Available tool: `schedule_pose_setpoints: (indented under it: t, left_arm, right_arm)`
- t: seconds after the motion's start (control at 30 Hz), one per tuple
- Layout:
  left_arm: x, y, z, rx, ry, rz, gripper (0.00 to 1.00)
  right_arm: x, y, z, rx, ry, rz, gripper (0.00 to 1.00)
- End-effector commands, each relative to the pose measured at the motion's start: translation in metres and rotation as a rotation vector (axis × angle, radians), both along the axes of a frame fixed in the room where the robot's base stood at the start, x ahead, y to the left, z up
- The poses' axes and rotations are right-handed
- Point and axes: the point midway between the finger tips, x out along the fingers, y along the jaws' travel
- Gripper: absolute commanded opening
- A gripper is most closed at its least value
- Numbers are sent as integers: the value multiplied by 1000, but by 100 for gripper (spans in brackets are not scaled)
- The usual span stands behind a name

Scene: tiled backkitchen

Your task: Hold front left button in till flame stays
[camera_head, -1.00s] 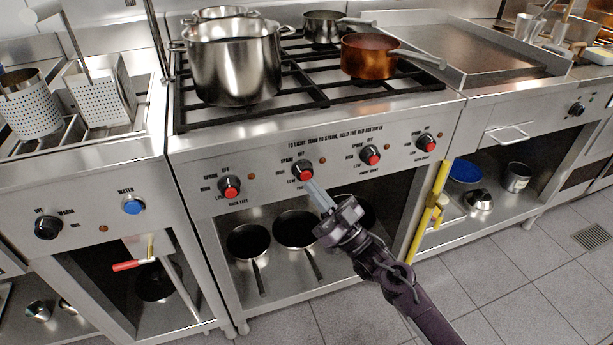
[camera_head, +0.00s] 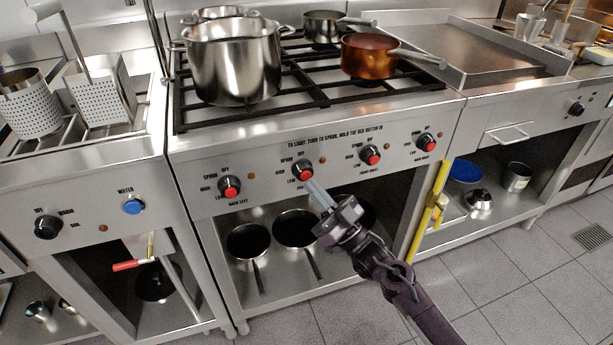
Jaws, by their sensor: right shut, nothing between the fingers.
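The front left knob (camera_head: 302,170), black with a red button in its centre, is the second from the left on the steel range panel. Its label below is partly hidden by my fingers. My right gripper (camera_head: 311,184) is shut and empty, with its fingertips at the lower right edge of this knob. I cannot tell whether they press the red button. No flame shows on the hob (camera_head: 314,90); a large steel pot (camera_head: 234,70) hides part of the left burners. My left gripper is not in view.
Similar red-button knobs sit on both sides: the back left knob (camera_head: 229,187) and the front right knob (camera_head: 371,155). A copper pan (camera_head: 369,56) stands on the hob. Pans (camera_head: 296,228) lie on the shelf below. A yellow pipe (camera_head: 436,200) runs upright to the right.

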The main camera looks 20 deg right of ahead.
Motion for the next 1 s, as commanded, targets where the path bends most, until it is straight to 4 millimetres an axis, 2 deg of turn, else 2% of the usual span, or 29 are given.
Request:
schedule_pose_setpoints:
  t: [0.17, 1.0]
  left_arm:
    - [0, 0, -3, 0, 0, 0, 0]
    - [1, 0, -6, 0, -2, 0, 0]
  right_arm:
    - [6, 1, 0, 1, -1, 0, 0]
    - [12, 1, 0, 1, 0, 1, 0]
